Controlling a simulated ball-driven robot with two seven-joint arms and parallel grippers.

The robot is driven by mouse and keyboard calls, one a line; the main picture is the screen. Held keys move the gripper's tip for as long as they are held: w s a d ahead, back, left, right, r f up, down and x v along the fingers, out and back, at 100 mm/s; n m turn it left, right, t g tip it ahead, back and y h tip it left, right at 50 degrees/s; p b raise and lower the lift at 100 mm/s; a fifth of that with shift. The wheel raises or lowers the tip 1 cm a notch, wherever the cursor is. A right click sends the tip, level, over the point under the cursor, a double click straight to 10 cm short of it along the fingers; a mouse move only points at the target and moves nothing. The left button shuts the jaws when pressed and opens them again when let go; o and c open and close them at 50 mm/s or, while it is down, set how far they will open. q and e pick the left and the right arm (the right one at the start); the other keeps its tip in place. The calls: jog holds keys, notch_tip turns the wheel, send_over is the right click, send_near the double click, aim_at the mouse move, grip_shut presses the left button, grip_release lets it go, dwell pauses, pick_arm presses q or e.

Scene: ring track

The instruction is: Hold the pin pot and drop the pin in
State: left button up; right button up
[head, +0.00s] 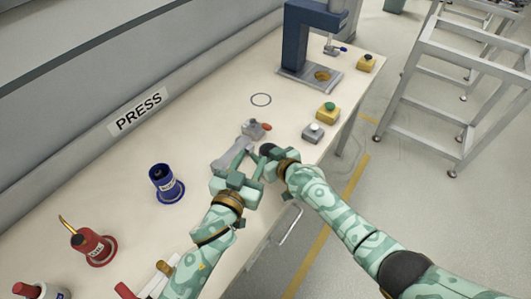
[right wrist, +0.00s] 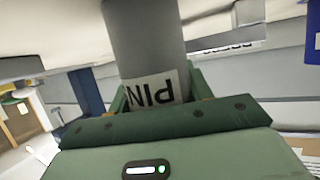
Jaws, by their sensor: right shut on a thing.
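The grey pin pot (right wrist: 150,50), a cylinder with a white PIN label, is between the fingers of my right gripper (right wrist: 155,95) in the right wrist view, its label upside down there. My right gripper (head: 270,158) is shut on the pot. In the head view the pot shows as a dark round shape (head: 268,149) at that gripper, mostly hidden. My left gripper (head: 249,162) is just left of it, near the table's front edge, with its fingers apart. I cannot make out a pin in either view.
A blue pot (head: 163,184) and a red can (head: 95,246) stand to the left. A blue press (head: 300,40), a yellow green-button box (head: 327,113) and a grey button box (head: 313,133) are farther back and right.

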jog(key=o, duration=1)
jog(key=shift+s, duration=0.1)
jog(key=shift+s+d+r, duration=0.1)
jog(key=shift+s+d, duration=0.1)
jog(key=shift+s, duration=0.1)
jog(key=v, duration=1.1)
jog(key=shift+d, duration=0.2)
